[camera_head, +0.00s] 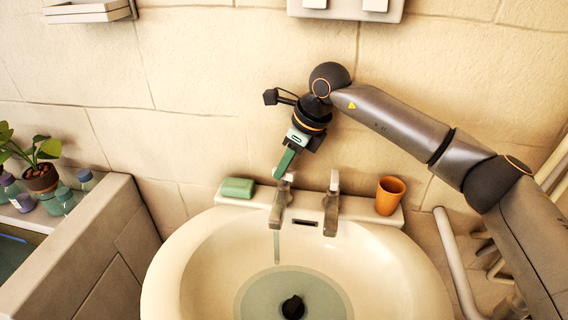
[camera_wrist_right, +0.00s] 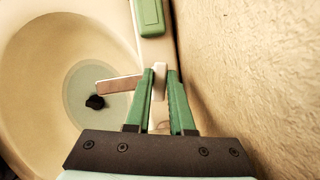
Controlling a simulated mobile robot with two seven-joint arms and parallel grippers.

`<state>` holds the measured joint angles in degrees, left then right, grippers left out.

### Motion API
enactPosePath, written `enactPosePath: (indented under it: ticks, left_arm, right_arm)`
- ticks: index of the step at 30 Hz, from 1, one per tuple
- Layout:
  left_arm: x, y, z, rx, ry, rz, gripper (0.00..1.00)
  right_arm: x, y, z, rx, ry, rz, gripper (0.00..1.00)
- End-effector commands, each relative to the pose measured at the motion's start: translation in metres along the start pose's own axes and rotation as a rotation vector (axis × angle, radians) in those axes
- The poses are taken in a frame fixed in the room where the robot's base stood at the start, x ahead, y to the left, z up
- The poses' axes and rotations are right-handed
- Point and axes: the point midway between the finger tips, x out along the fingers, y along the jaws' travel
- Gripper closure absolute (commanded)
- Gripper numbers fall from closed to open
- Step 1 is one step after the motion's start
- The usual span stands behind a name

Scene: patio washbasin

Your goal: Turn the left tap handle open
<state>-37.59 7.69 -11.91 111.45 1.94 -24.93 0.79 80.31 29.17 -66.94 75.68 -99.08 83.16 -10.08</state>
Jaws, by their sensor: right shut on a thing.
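The left tap (camera_head: 278,208) stands on the back ledge of the washbasin (camera_head: 165,275), and a thin stream of water runs from its spout. My right gripper (camera_head: 285,172) reaches down from above and is shut on the left tap handle (camera_wrist_right: 160,80). In the right wrist view, the green fingers of my right gripper (camera_wrist_right: 161,85) stand on either side of the pale handle, and the tap spout (camera_wrist_right: 118,84) points left over the bowl. The right tap (camera_head: 332,205) stands just to the right, free of the gripper. My left gripper is not in view.
A green soap bar (camera_head: 238,188) lies on the ledge left of the taps, and an orange cup (camera_head: 390,195) stands at its right. A dark plug (camera_head: 293,307) shows in the basin water. The stone wall (camera_head: 200,80) rises close behind the taps.

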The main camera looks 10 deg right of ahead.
Motion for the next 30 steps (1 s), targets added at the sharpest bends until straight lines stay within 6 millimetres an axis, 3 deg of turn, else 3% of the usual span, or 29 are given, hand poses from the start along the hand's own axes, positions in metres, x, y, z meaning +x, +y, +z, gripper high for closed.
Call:
enactPosePath:
  ticks: [10,24,25,30]
  left_arm:
    - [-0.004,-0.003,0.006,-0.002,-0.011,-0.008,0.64]
    - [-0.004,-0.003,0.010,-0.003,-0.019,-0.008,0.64]
    - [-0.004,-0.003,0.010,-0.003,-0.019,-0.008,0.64]
    - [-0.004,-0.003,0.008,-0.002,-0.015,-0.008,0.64]
  right_arm:
    - [-0.001,-0.001,0.001,-0.104,-0.001,0.041,1.00]
    - [-0.001,-0.001,0.001,-0.116,0.000,0.046,1.00]
    - [-0.001,-0.001,0.001,-0.116,0.000,0.045,0.78]
    - [-0.001,0.000,0.000,-0.116,0.000,0.046,0.59]
